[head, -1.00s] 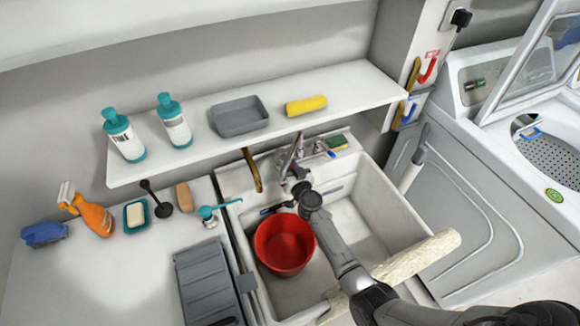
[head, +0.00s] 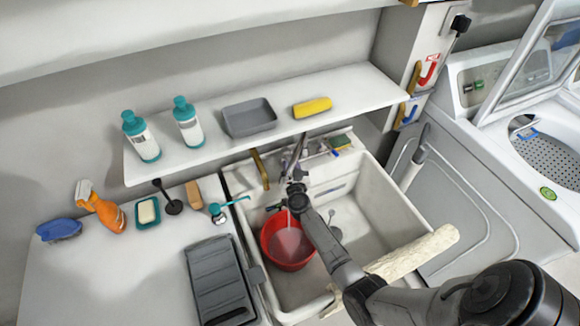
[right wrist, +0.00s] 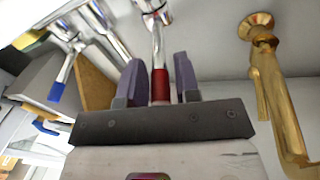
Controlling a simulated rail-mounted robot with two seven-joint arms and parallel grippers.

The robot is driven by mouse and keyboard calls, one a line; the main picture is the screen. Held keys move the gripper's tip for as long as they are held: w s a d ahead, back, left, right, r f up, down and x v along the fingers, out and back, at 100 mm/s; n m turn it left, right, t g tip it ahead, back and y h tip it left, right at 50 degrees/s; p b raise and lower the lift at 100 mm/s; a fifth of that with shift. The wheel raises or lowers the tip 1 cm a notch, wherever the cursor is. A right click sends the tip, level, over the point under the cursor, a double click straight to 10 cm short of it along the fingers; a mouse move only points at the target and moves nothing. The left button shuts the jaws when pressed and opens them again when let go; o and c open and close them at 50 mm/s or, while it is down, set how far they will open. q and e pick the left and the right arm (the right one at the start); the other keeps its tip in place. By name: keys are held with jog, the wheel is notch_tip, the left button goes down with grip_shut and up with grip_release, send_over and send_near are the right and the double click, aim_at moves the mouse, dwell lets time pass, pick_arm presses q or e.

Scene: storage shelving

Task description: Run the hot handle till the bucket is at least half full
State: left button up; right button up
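The red bucket (head: 270,236) stands upright in the white sink. A pale stream falls into it and pinkish water (head: 288,246) covers its bottom; the exact level is hard to judge. The chrome faucet (head: 297,150) rises behind it. My right gripper (head: 294,190) is at the faucet above the bucket. In the right wrist view my right gripper (right wrist: 159,72) has its two purple fingers on either side of the red-ended hot handle (right wrist: 160,86), with narrow gaps showing. The blue-ended handle (right wrist: 57,91) is at the left there. My left gripper is not in view.
A brass pipe (right wrist: 272,95) hangs beside the faucet. A shelf (head: 360,97) with bottles, a grey tray (head: 250,118) and a yellow sponge (head: 312,107) overhangs the sink's back. A rough pale roll (head: 412,254) crosses the front right. The sink's right side has free room.

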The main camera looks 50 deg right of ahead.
jog(key=shift+o, duration=0.8)
jog(key=shift+s+a, duration=0.15)
jog(key=p+v, duration=0.2)
jog(key=v, duration=1.1)
jog(key=shift+a, duration=0.15)
jog(key=shift+s, duration=0.1)
